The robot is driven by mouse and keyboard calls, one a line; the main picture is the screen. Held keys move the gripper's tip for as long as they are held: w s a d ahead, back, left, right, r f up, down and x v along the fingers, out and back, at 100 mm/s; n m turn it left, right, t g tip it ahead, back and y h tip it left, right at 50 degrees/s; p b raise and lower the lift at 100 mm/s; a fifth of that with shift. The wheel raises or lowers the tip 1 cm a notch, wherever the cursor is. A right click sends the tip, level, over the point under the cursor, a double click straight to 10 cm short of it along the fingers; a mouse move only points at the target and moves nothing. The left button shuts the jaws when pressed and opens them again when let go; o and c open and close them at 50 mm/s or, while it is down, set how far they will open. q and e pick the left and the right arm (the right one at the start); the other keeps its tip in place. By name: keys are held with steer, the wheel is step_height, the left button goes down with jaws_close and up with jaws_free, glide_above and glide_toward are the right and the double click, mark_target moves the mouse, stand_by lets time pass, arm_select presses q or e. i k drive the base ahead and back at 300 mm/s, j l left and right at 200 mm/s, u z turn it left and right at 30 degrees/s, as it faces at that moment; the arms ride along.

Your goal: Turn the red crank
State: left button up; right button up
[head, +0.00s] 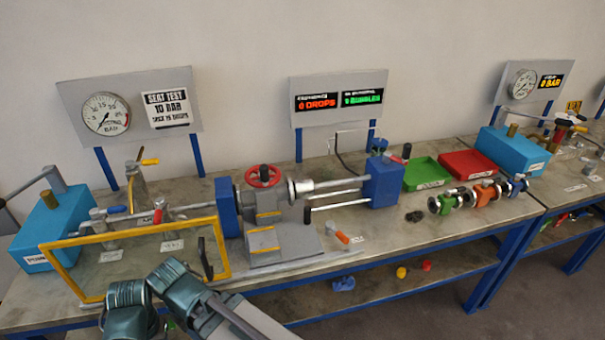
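A red handwheel (263,176) sits on top of the flanged vessel (263,202) clamped in the middle of the bench. A short red-handled lever (158,216) stands behind the yellow-framed clear guard. I cannot tell for certain which is the red crank. Teal and grey links of my arm show at the bottom left, apart from these parts. Neither gripper is in view.
The yellow-framed guard (47,259) stands at the front left. An orange-handled tool (343,237) lies near the front edge. Gauge panels stand behind.

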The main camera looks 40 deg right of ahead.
mark_target(388, 157)
steer(key=z, duration=1.9)
